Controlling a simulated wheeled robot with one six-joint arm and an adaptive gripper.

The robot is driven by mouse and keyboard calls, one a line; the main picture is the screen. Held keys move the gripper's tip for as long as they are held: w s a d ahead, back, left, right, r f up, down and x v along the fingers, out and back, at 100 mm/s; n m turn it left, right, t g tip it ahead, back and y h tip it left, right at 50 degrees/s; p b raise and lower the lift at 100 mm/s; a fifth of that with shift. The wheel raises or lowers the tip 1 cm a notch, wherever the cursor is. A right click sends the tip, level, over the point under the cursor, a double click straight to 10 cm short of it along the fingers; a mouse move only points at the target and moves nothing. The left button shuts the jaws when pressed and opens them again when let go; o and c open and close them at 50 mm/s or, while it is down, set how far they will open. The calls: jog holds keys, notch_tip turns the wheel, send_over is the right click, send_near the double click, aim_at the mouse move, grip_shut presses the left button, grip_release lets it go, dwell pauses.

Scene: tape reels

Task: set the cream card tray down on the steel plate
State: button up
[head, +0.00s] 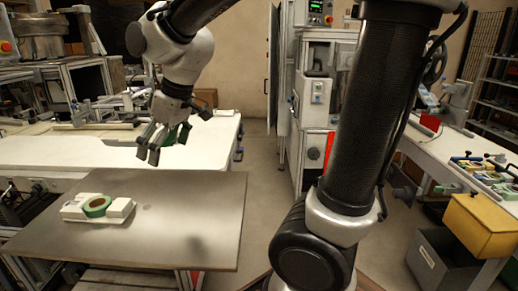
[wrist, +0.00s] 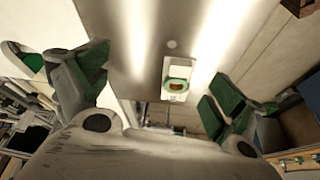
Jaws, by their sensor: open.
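The cream card tray (head: 99,221) sits flat on the left part of the steel plate (head: 190,205). It holds a green tape reel (head: 97,206) between white blocks. In the wrist view the tray (wrist: 180,65) lies small and distant between my fingers, on the grey plate (wrist: 128,40). My gripper (head: 164,146) is open and empty, in the air above the plate's back edge, up and to the right of the tray and apart from it. Its green finger pads are spread wide in the wrist view (wrist: 155,88).
A white workbench (head: 60,150) stands behind the plate. The plate's middle and right are bare.

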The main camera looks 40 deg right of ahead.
jog(key=s+d+m+h, duration=0.2)
jog(key=s+d+m, duration=0.5)
jog(key=s+d, duration=0.9)
jog(key=d, duration=0.3)
jog(key=shift+s+r+m+t+h, duration=0.15)
jog(key=shift+r+m+t+h, duration=0.05)
jog(key=shift+m+t+h, duration=0.2)
